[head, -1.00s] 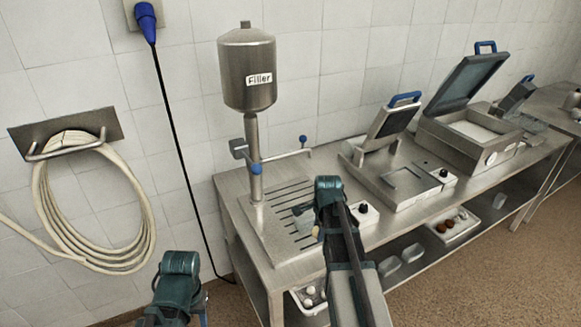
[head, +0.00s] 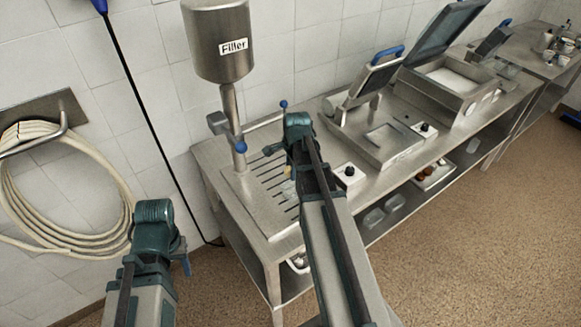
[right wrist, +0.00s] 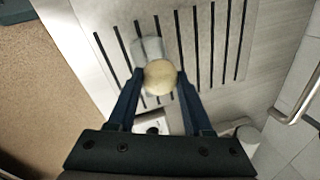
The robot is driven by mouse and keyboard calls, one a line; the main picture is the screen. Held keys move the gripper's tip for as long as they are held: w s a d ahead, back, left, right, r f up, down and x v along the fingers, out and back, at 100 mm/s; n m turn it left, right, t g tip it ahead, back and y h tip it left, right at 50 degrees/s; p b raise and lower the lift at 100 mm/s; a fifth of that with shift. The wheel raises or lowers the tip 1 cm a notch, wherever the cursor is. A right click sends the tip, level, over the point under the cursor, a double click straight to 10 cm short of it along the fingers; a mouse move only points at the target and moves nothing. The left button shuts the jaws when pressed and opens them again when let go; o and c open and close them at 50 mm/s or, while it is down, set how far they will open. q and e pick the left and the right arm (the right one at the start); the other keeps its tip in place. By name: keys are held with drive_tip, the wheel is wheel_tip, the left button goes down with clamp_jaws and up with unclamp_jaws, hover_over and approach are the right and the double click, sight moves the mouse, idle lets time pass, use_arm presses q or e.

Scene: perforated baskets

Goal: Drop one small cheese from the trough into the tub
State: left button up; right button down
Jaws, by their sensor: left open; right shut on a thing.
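One small cheese (right wrist: 160,77), a pale round ball, is held between the fingers of my right gripper (right wrist: 159,80), above the slotted plate. A small translucent tub (right wrist: 147,48) stands on the slots just beyond and partly behind the cheese in the right wrist view. In the head view the cheese (head: 288,170) shows beside my right wrist, with the tub (head: 288,187) below it. My left gripper (head: 186,264) is low at the left, away from the bench, its fingers mostly hidden. A white tray, perhaps the trough (head: 299,262), shows partly on the lower shelf.
The filler (head: 218,40) stands on a post at the bench's left end, with a side lever (head: 262,122). A small control box (head: 348,175) is right of my right wrist. Further right are an opened press (head: 380,140) and a lidded machine (head: 450,95). Clear containers (head: 373,217) are on the lower shelf.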

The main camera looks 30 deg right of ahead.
drive_tip(key=shift+s+b+x, duration=0.2)
drive_tip(key=shift+b+x, duration=0.65)
drive_tip(key=shift+x, duration=0.05)
drive_tip(key=shift+s+b+x, duration=0.2)
drive_tip(key=shift+b+x, duration=0.65)
drive_tip(key=shift+x, duration=0.05)
drive_tip(key=shift+s+b+x, duration=0.15)
drive_tip(key=shift+b+x, duration=0.7)
drive_tip(key=shift+x, duration=0.1)
drive_tip(key=shift+a+f, duration=0.1)
drive_tip(key=shift+a, duration=0.05)
unclamp_jaws()
drive_tip(key=shift+w+d+p+v, duration=0.1)
drive_tip(key=shift+w+p+v, duration=0.2)
drive_tip(key=shift+p+v, duration=1.05)
drive_tip(key=shift+w+d+p+v, duration=0.1)
drive_tip(key=shift+w+p+v, duration=0.15)
drive_tip(key=shift+p+v, duration=1.1)
drive_tip(key=shift+w+p+v, duration=0.3)
drive_tip(key=shift+p+v, duration=1)
drive_tip(key=shift+p, duration=0.1)
drive_tip(key=shift+s, duration=0.1)
